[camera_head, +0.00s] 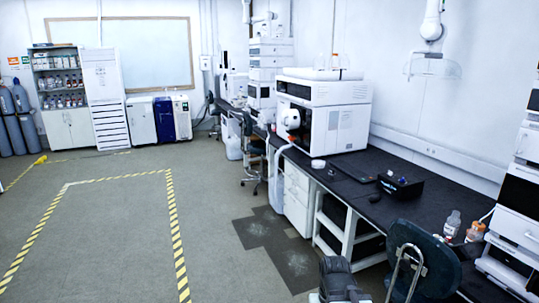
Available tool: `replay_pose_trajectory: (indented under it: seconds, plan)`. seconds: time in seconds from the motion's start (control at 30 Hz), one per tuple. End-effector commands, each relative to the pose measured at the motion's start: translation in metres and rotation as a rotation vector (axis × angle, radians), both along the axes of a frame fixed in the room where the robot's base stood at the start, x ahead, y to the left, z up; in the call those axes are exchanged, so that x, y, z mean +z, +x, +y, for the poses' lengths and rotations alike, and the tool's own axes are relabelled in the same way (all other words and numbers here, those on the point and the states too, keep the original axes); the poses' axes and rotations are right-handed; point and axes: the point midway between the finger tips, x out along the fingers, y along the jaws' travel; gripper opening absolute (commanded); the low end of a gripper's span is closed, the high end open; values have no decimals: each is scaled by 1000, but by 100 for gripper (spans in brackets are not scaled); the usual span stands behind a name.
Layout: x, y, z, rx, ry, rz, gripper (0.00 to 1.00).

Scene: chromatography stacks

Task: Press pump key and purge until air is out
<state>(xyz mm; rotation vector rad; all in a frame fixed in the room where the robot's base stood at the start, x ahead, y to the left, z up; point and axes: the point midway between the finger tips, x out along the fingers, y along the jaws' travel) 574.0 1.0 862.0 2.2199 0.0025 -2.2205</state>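A white and black chromatography stack (517,205) stands at the right edge, cut off by the frame. Another tall stack of white modules (268,70) stands farther back along the wall bench. A large white instrument with a dark front (340,118) sits on the bench between them. No pump key can be made out on any module at this size, and no purge line or air bubbles can be seen. My gripper's fingers are not visible. A dark grey part at the bottom centre may belong to my own body.
A black bench (375,165) runs along the right wall, with a clear bottle (452,224) and an orange-capped bottle (474,233) near the right stack. A dark chair (424,262) stands before the bench. Open floor lies left, with striped tape (176,235).

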Motion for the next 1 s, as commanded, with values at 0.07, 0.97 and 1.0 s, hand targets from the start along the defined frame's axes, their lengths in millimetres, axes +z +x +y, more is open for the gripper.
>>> replay_pose_trajectory:
  seconds: [0.07,0.97,1.0]
  plan:
    - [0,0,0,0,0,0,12]
    - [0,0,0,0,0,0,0]
    - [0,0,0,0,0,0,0]
